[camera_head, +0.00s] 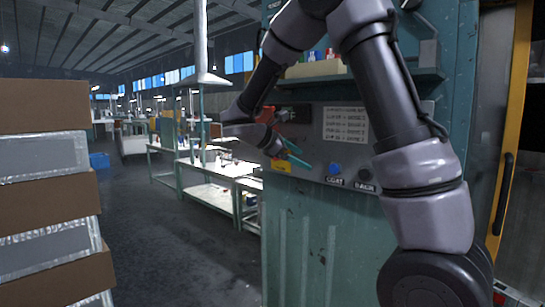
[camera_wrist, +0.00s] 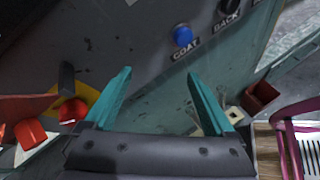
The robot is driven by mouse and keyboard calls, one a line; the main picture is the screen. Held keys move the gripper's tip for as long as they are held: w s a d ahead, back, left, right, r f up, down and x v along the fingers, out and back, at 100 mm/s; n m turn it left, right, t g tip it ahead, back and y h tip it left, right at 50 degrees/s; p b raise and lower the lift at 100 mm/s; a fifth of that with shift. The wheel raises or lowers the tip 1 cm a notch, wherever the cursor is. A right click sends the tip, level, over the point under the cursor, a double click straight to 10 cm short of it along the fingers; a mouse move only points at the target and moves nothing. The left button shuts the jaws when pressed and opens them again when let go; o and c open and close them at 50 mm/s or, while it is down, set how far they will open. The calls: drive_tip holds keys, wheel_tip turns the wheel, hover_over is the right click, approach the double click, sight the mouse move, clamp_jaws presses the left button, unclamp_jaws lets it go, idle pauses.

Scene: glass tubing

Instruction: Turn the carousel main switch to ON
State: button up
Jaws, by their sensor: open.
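The control panel (camera_head: 318,172) is on the front of a teal machine. A yellow plate (camera_head: 281,165) shows low on its left part, next to my gripper (camera_head: 302,157). In the wrist view a red knob (camera_wrist: 72,111) sits on a yellow plate (camera_wrist: 90,98), left of my gripper (camera_wrist: 159,74). It looks like the main switch, but its ON marking and position cannot be read. My teal fingers are spread apart with nothing between them, in front of bare grey panel. The left finger is near the yellow plate, and contact cannot be told.
A blue COAT button (camera_head: 335,168) and a dark BACK knob (camera_head: 364,179) are right of my gripper. A paper sheet (camera_head: 345,124) is above them, under a shelf (camera_head: 345,82). Stacked boxes (camera_head: 45,160) stand at left. Open floor (camera_head: 180,235) lies between.

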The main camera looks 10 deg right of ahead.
drive_tip(key=w+a+f+n+t+h, duration=0.2)
drive_tip(key=w+a+n+t, duration=0.55)
drive_tip(key=a, duration=0.55)
drive_tip(key=x, duration=1.1)
drive_tip(key=shift+w+a, duration=0.25)
drive_tip(key=shift+w, duration=0.05)
drive_tip(key=shift+n+g, duration=0.25)
drive_tip(key=c, duration=1.4)
